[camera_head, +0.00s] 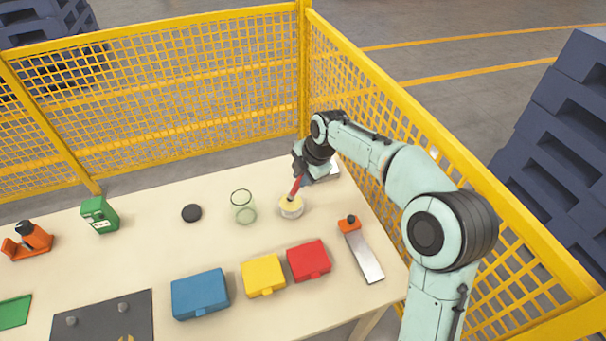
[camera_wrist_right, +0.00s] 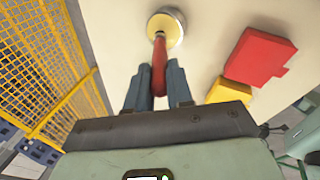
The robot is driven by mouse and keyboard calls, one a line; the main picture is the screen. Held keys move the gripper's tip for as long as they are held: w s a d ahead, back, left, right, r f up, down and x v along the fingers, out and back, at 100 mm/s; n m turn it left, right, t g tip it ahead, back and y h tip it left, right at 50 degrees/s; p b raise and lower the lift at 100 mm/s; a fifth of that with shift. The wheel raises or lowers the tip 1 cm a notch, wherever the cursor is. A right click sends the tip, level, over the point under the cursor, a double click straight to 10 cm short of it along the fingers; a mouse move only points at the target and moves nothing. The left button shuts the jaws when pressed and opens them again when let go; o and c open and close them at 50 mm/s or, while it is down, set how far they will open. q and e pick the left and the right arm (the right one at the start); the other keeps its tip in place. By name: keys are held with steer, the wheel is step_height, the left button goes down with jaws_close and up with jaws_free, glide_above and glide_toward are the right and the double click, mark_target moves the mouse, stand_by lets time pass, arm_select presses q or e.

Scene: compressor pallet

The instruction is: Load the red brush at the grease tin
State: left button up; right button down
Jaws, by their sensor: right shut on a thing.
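The red brush (camera_head: 295,187) is held in my right gripper (camera_head: 299,170), which is shut on its handle. The brush slants down, with its lower end at the open top of the grease tin (camera_head: 291,209), a low round tin with pale yellow content. In the right wrist view the red handle (camera_wrist_right: 159,62) runs between the fingers (camera_wrist_right: 159,85) to the yellow face of the tin (camera_wrist_right: 166,27). The bristles are hidden, so I cannot tell how deep they sit. My left gripper is not in view.
A clear glass jar (camera_head: 243,206) and a black disc (camera_head: 191,213) stand left of the tin. Red (camera_head: 309,261), yellow (camera_head: 263,275) and blue (camera_head: 200,293) boxes lie in front. An orange-handled scraper (camera_head: 364,256) lies at right. Yellow mesh fence (camera_head: 160,90) borders the table.

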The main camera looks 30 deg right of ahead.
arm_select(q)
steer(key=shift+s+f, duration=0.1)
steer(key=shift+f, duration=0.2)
arm_select(e)
steer(key=shift+f, duration=0.45)
stand_by(0.8)
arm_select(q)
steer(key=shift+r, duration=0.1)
arm_select(e)
steer(key=shift+r+p, duration=0.7)
steer(key=shift+r, duration=0.75)
steer(key=shift+r+p, duration=1.25)
steer(key=shift+r, duration=0.9)
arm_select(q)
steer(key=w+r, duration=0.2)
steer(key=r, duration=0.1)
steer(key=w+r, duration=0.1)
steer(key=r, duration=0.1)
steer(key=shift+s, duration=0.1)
arm_select(e)
steer(key=shift+f, duration=0.1)
